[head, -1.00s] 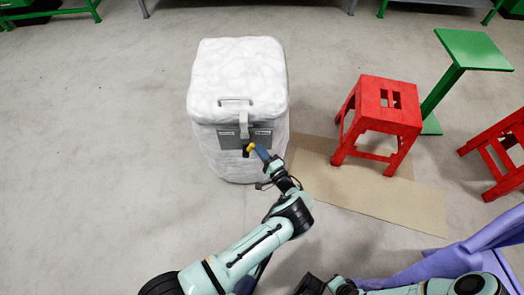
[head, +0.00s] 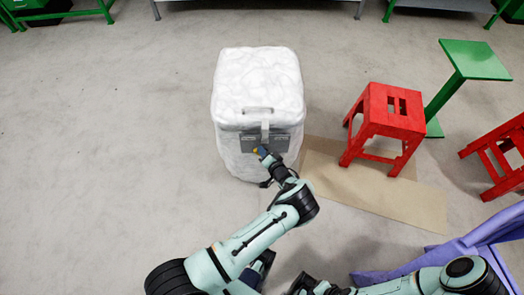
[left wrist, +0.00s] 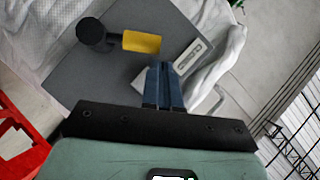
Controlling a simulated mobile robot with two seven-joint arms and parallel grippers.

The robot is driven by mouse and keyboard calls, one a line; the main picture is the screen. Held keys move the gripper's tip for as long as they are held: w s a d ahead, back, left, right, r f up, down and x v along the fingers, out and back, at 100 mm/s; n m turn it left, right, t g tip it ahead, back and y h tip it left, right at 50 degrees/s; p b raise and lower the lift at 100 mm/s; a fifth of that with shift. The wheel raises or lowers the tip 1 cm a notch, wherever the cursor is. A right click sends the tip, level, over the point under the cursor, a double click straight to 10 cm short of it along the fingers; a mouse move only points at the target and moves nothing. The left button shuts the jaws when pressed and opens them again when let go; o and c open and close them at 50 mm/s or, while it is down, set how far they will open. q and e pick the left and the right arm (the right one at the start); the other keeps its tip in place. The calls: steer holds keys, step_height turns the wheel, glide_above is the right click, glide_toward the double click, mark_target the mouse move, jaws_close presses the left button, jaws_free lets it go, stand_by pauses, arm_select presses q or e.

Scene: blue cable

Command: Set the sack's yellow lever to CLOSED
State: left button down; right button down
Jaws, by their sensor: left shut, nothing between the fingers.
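The white sack (head: 258,85) stands upright on the floor in the head view, with a grey panel (head: 281,143) on its front. The yellow lever (head: 255,150) shows left of the panel's middle. In the left wrist view the lever (left wrist: 142,42) extends rightward from a black pivot (left wrist: 90,31) toward a pale label plate (left wrist: 188,58), whose lettering I cannot read. My left gripper (head: 263,152) is at the panel. Its blue fingers (left wrist: 160,68) are shut and empty, close beside the lever's free end; I cannot tell whether they touch. My right gripper's fingers are not visible.
A red stool (head: 385,115) stands right of the sack, near flat cardboard (head: 390,200) on the floor. A green stand (head: 474,60), another red stool (head: 495,158) and a purple object (head: 485,240) are farther right. Floor left of the sack is clear.

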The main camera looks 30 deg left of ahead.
arm_select(q)
steer(key=shift+s+a+f, duration=0.1)
steer(key=shift+s+a, duration=0.15)
steer(key=shift+a, duration=0.2)
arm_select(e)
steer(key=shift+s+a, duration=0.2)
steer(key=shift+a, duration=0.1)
arm_select(q)
steer(key=shift+s+a, duration=0.1)
steer(key=shift+s, duration=0.05)
